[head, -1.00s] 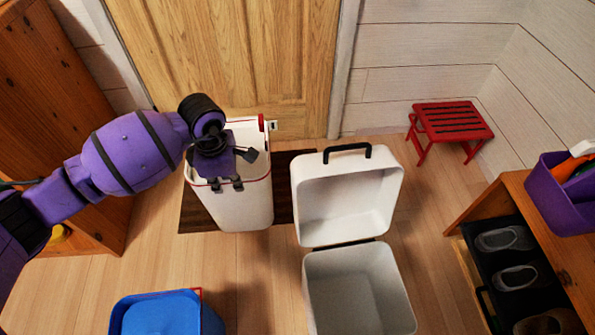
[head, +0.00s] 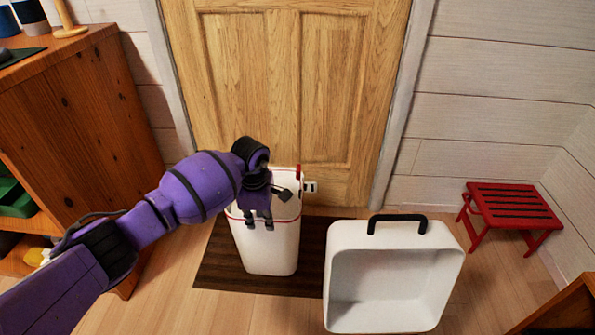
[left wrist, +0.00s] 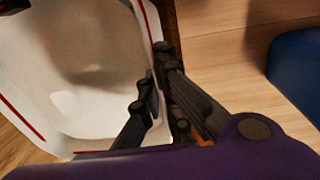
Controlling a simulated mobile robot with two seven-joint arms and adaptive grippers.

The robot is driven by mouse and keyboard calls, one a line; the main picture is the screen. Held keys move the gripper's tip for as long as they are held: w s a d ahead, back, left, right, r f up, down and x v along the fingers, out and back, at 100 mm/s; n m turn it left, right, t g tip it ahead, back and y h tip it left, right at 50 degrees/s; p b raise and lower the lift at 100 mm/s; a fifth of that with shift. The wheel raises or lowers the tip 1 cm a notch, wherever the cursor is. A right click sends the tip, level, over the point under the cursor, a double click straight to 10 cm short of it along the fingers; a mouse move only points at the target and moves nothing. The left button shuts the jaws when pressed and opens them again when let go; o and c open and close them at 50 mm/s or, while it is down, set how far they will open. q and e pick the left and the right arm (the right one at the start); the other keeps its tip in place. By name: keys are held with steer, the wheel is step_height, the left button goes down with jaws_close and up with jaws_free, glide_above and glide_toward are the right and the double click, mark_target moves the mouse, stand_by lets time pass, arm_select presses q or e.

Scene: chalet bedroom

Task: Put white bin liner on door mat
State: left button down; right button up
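The white bin liner (head: 268,248) is a tall white tub with a red line around its rim. In the head view it stands upright over the dark brown door mat (head: 222,265), in front of the wooden door. My left gripper (head: 259,222) is at the near rim of the liner. In the left wrist view the fingers (left wrist: 157,80) lie on either side of the liner's wall (left wrist: 80,75) and appear closed on it. The liner's base looks to be on the mat, but contact is hard to confirm. My right gripper is not in view.
A red stool (head: 500,205) is at the right wall. A wooden cabinet (head: 75,120) stands at the left. A blue container (left wrist: 300,70) shows in the left wrist view.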

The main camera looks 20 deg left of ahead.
arm_select(q)
steer(key=shift+w+a+f+b, duration=0.15)
steer(key=shift+f+b, duration=0.1)
steer(key=shift+f, duration=0.35)
steer(key=shift+w+d+f+b, duration=0.15)
steer(key=shift+f+b, duration=0.15)
steer(key=shift+f, duration=0.35)
steer(key=shift+w+a+f+b, duration=0.15)
steer(key=shift+f+b, duration=0.1)
steer(key=shift+f, duration=0.35)
steer(key=shift+f, duration=0.15)
steer(key=c, duration=2.4)
jaws_free()
steer(key=shift+s+f, duration=0.1)
steer(key=o, duration=0.4)
